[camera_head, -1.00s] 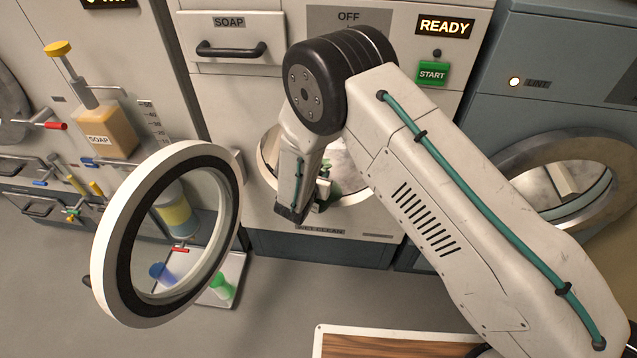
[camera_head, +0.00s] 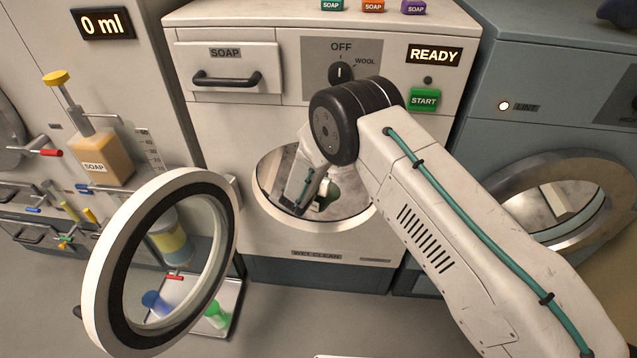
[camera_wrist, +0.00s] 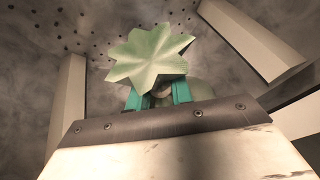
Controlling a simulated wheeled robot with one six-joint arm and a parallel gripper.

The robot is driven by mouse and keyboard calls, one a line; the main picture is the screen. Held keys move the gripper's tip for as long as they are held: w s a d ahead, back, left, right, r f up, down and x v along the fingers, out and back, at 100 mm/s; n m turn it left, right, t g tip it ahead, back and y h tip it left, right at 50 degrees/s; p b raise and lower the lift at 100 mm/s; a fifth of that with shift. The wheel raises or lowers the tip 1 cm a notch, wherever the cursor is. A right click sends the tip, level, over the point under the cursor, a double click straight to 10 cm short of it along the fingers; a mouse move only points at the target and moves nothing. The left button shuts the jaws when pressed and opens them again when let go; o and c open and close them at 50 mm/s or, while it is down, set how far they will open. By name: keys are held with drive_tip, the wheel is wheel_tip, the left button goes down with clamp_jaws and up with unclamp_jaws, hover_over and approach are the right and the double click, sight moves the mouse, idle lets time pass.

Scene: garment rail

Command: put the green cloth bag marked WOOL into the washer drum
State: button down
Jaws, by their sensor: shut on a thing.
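The washer (camera_head: 225,120) stands in the middle of the head view with its round drum opening (camera_head: 262,170) uncovered. Its round door (camera_head: 107,235) is swung wide open to the left. My gripper (camera_head: 318,203) reaches through the opening into the drum. In the wrist view my gripper (camera_wrist: 160,98) has teal fingers shut on the green cloth bag (camera_wrist: 150,55), whose gathered, star-shaped top shows above them. The drum's perforated grey wall (camera_wrist: 95,35) and pale ribs surround it. The bag's lower part is mostly hidden, and no WOOL mark is readable.
The washer panel has a dial (camera_head: 341,73), a green START button (camera_head: 424,100) and a READY display (camera_head: 434,56). A second machine with a round door (camera_head: 500,185) stands at the right. A soap dispenser (camera_head: 105,157) and a tray (camera_head: 233,300) with coloured vessels are at the left.

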drive_tip(key=w, duration=0.7)
drive_tip(key=shift+s+d+f, duration=0.1)
drive_tip(key=shift+s+f, duration=0.05)
drive_tip(key=shift+f, duration=3.4)
drive_tip(key=c, duration=1.2)
unclamp_jaws()
drive_tip(key=shift+o, duration=0.2)
drive_tip(key=shift+s, duration=0.1)
drive_tip(key=v, duration=0.7)
drive_tip(key=shift+s+r, duration=0.1)
drive_tip(key=shift+s, duration=0.2)
